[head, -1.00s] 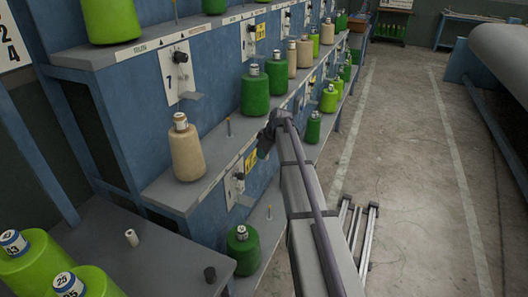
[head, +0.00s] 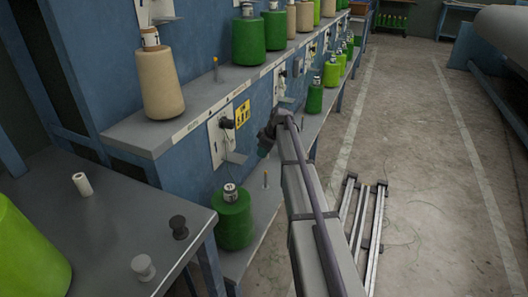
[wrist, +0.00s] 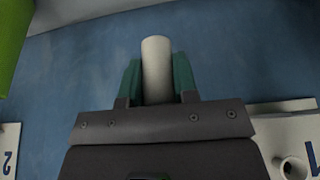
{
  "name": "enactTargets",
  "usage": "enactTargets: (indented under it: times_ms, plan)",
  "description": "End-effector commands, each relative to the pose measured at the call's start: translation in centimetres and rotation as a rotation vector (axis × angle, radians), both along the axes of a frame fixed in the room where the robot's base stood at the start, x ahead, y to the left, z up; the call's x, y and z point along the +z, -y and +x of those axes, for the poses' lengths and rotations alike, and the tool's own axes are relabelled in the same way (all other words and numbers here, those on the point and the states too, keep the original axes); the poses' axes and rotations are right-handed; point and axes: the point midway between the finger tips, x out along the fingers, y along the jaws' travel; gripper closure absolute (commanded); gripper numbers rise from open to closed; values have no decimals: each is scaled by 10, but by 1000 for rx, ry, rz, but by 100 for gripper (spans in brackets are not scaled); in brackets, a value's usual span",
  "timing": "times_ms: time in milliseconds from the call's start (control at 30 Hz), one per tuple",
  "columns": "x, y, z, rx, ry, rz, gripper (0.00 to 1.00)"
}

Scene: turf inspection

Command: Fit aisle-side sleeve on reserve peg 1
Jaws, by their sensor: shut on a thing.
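My gripper (wrist: 157,82) is shut on a pale, cylindrical sleeve (wrist: 157,60), held between two green fingers in the wrist view. The sleeve stands out beyond the fingertips, with blue surface behind it. A white plate marked 1 (wrist: 312,152) is at the lower right of the wrist view. A short pale, round, hollow-looking end (wrist: 291,167) stands against that plate, apart from the held sleeve. In the head view my gripper (head: 266,146) is beside the blue rack face; its fingers and the sleeve are too hidden to make out there.
A plate marked 2 (wrist: 8,148) is at the wrist view's lower left. A green cone (head: 234,218) is below my gripper.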

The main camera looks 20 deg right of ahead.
Motion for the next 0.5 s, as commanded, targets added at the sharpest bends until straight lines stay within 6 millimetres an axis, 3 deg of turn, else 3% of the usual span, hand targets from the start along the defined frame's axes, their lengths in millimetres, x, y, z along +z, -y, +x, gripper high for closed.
enactTargets:
  times_ms: [167, 500]
  plan:
    - [-11, 0, 0, 0, 0, 0, 95]
    - [-52, 0, 0, 0, 0, 0, 95]
